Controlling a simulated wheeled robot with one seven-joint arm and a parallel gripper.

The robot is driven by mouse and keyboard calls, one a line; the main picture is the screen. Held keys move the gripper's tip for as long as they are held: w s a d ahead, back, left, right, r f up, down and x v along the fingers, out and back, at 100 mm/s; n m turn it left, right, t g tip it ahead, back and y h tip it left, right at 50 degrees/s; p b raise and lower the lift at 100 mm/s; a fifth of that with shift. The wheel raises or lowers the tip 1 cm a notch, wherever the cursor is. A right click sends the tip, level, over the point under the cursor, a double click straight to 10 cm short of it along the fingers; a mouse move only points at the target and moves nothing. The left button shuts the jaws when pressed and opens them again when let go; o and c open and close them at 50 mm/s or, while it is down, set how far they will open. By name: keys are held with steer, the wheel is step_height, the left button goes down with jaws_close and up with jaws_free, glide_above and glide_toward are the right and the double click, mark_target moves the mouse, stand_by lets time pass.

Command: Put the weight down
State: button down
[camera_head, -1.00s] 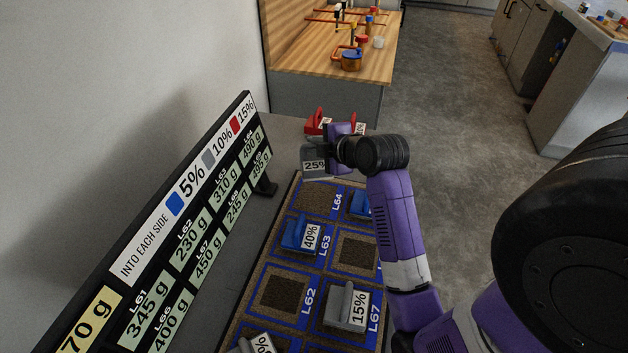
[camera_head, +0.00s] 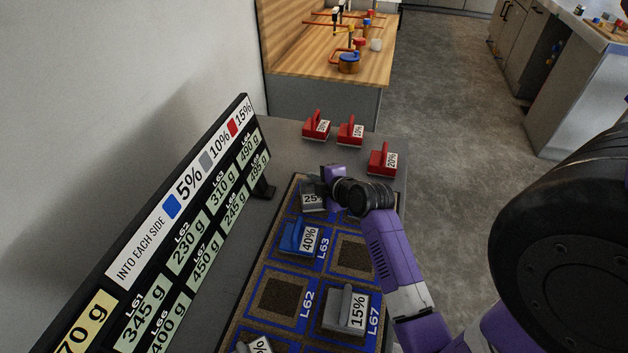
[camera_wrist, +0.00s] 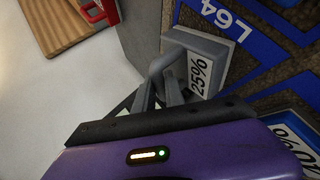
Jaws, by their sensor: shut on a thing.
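My gripper (camera_head: 322,184) is shut on a grey weight (camera_head: 312,203) labelled 25% at the far end of the blue-lined board (camera_head: 320,267). In the wrist view the fingers (camera_wrist: 172,92) close on the handle of the grey weight (camera_wrist: 216,52), and the printed L64 label lies just beside it. The weight is over or on the L64 square; I cannot tell whether its base touches the board. My wrist hides part of it in the head view.
A blue 40% weight (camera_head: 296,238) sits on the L63 square, and a grey 15% weight (camera_head: 345,310) on L67. Three red weights (camera_head: 350,133) stand behind the board. A sign with gram values (camera_head: 190,235) runs along the left. The L62 square (camera_head: 283,297) is empty.

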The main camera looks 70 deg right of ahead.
steer(key=c, duration=1.4)
jaws_free()
steer(key=shift+f, duration=0.1)
steer(key=v, duration=1.2)
steer(key=s+a+m+t+y, duration=0.3)
steer(key=a+m+t+y, duration=0.15)
steer(key=a, duration=1.95)
steer(key=s+a+r+m+y, duration=0.2)
steer(key=s+a+r, duration=0.3)
steer(key=a, duration=0.4)
steer(key=shift+s+m+t+y, duration=0.35)
steer(key=shift+s+m+t, duration=0.1)
steer(key=shift+m, duration=0.2)
